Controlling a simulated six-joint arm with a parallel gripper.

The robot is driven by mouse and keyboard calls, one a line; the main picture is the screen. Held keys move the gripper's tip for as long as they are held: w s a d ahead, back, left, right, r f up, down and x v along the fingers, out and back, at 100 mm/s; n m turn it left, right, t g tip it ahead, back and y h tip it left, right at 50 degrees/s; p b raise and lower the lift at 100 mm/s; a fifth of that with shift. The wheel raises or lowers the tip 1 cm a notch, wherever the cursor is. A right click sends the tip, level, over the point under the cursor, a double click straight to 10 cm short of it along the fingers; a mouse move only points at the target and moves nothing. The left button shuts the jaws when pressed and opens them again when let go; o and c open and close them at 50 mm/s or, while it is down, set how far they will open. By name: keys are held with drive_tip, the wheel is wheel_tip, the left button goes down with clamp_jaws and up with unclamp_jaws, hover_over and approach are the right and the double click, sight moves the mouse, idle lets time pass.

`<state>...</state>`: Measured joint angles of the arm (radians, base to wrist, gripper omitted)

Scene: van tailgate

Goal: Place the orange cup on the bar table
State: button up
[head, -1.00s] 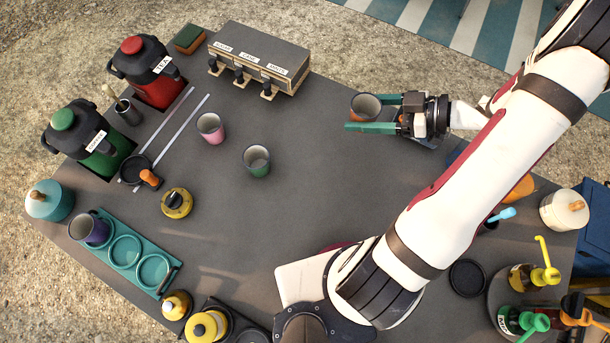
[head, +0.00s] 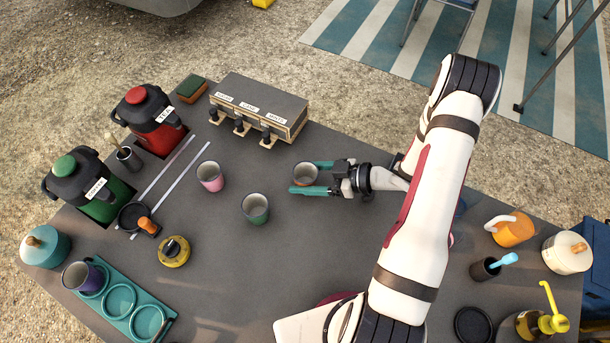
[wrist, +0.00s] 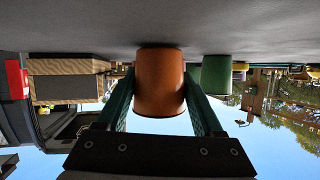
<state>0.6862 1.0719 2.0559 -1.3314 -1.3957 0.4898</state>
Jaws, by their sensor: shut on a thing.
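The orange cup (head: 301,184) is upright between the two green fingers of my gripper (head: 311,178), at the middle of the grey table top (head: 330,235) in the head view. In the wrist view, which is upside down, the orange cup (wrist: 159,85) fills the space between the fingers (wrist: 159,103). My gripper is shut on its sides. The cup's base is at or very near the grey surface; I cannot tell whether it touches. No label shows which surface is the bar table.
A green cup (head: 256,208) stands close left of the orange cup, with a pink cup (head: 210,176) farther left. A dispenser box (head: 259,108) stands behind. Thin dark legs (head: 567,50) stand on a striped mat (head: 400,35) beyond the table. Grey surface in front is clear.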

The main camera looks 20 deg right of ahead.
drive_tip(key=shift+f, duration=0.1)
drive_tip(key=o, duration=1.4)
